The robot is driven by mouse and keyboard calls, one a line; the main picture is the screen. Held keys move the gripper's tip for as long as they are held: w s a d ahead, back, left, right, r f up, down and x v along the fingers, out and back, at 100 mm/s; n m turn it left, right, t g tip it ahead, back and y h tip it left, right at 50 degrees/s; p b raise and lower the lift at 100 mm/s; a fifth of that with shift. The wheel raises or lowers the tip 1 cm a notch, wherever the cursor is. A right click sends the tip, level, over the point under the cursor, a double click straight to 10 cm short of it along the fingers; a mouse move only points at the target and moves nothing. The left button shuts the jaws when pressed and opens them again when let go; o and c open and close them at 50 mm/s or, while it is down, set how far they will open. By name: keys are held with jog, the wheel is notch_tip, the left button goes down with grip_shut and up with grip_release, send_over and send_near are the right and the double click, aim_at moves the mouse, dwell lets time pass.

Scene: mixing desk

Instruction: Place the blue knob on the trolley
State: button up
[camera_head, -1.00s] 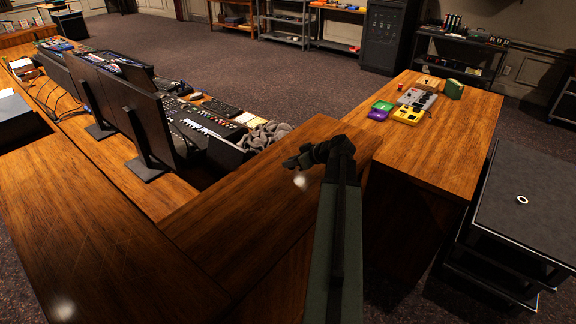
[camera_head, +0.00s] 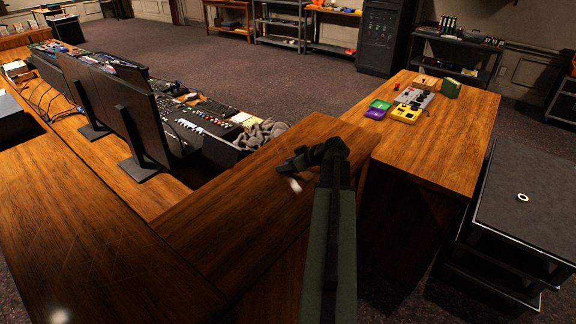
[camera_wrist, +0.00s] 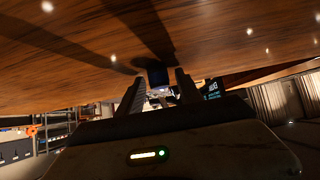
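A small dark blue, block-like thing (camera_wrist: 157,76), which looks like the blue knob, rests against the wooden desk top in the wrist view, which is upside down. My gripper (camera_wrist: 158,88) has its two fingers apart, one on each side of the line to the knob. The knob shows between the fingertips; I cannot tell whether it is touched. In the head view my gripper (camera_head: 285,166) is low over the wooden desk (camera_head: 240,215), and the knob cannot be made out there. The black trolley (camera_head: 535,205) stands at the right with a white ring (camera_head: 523,197) on top.
Monitors (camera_head: 128,115) and a mixing console (camera_head: 195,120) lie left of my arm. A wooden side desk (camera_head: 435,145) with several small devices, including a yellow one (camera_head: 406,114), stands between my arm and the trolley. Most of the trolley top is clear.

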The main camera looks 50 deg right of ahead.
jog(key=shift+r, duration=0.25)
jog(key=p+v, duration=0.7)
jog(key=v, duration=0.3)
jog(key=shift+s+r, duration=0.2)
jog(key=shift+r, duration=0.15)
jog(key=shift+s+r+p, duration=0.15)
jog(key=shift+s+p, duration=0.15)
jog(key=shift+s, duration=0.25)
